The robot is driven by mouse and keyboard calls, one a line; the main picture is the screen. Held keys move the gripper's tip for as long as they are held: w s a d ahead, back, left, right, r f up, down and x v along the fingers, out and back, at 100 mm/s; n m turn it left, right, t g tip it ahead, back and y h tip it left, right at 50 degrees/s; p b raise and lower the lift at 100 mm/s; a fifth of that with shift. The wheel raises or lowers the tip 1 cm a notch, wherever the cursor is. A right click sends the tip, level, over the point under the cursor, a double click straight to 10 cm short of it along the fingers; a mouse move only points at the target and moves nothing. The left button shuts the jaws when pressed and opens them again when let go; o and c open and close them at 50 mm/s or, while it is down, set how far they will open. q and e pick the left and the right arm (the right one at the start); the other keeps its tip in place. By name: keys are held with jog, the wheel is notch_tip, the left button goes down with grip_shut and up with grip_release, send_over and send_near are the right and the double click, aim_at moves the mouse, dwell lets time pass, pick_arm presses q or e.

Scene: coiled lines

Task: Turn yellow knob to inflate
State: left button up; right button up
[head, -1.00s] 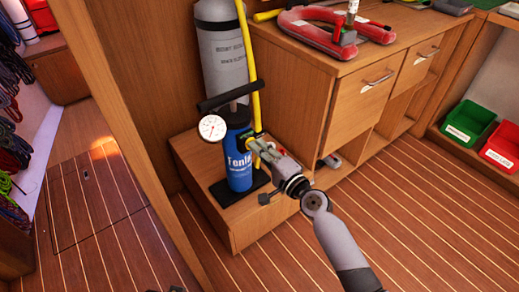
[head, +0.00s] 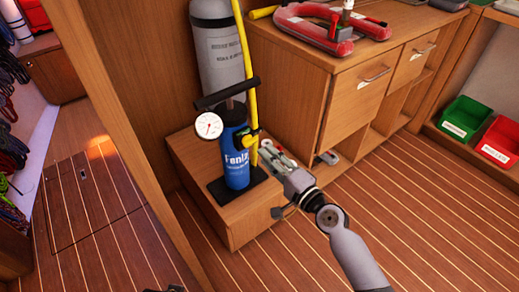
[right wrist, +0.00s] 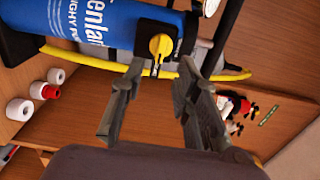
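The yellow knob (right wrist: 160,45) sits on a dark fitting on the side of the blue pump (right wrist: 95,25) in the right wrist view. In the head view the knob (head: 251,139) shows small on the right side of the upright pump (head: 235,160). My right gripper (right wrist: 158,76) is open, its two fingers apart, with the knob ahead of the gap and not gripped. In the head view my right gripper (head: 264,151) is just right of the pump. Only a small dark part, perhaps of my left gripper, shows at the bottom edge; its state is hidden.
The pump stands on a low wooden step (head: 190,152), with a white gauge (head: 208,125) at its left. A yellow hose (head: 246,70) rises in front of a grey cylinder (head: 214,50). A cabinet (head: 345,95) stands at right. The plank floor in front (head: 290,255) is clear.

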jog(key=v, duration=0.6)
jog(key=shift+s+d, duration=0.1)
